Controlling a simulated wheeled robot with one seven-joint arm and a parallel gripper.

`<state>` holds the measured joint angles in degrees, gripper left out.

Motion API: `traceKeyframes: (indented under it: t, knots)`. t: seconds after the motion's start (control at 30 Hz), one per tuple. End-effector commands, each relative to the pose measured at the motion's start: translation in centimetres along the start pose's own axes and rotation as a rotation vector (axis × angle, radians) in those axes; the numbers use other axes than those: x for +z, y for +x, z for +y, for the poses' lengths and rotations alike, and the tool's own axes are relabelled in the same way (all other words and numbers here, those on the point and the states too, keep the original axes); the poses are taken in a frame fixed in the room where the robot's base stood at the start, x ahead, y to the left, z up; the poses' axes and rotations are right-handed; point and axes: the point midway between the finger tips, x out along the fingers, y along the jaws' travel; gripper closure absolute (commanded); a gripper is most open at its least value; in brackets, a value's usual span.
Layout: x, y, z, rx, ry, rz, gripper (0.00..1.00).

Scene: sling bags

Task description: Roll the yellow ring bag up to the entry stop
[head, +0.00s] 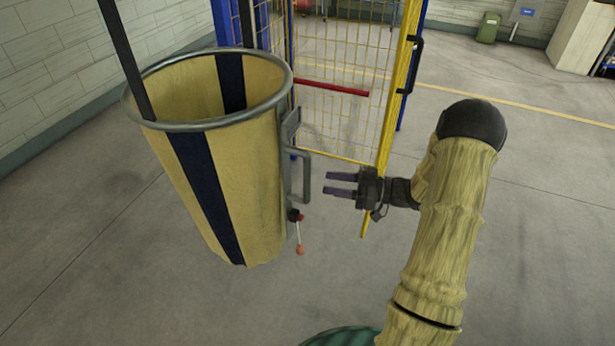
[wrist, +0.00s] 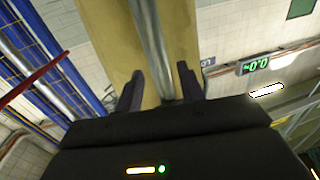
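The yellow bag (head: 255,165) hangs open-topped from dark straps at the left of the head view. It has a grey ring rim (head: 205,124) and dark vertical bands. A grey handle (head: 306,178) stands out from its right side, with a small red-tipped lever (head: 299,248) below. My gripper (head: 328,183) is open and empty, just right of the handle, its fingers pointing at it with a small gap. In the wrist view the grey bar (wrist: 151,45) lies ahead between the open fingertips (wrist: 158,75), before the yellow bag (wrist: 107,35). I cannot tell which part is the entry stop.
Behind the bag stands a yellow mesh cage (head: 345,65) with blue posts and a red bar (head: 331,88). A yellow post (head: 391,110) rises behind my gripper. A wall (head: 50,75) runs along the left. The floor (head: 545,220) at right is clear.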

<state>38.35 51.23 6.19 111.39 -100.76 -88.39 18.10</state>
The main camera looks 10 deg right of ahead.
Motion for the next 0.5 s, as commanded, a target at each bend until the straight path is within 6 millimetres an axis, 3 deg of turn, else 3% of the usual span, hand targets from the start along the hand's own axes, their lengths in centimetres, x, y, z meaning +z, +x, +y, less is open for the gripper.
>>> traceKeyframes:
  t: [0.3, 0.5]
  knots:
    - [-0.1, 5.5, -0.1, -0.002, 0.001, 0.000, 0.61]
    - [0.0, 7.2, 0.0, 0.000, 0.000, -0.001, 0.61]
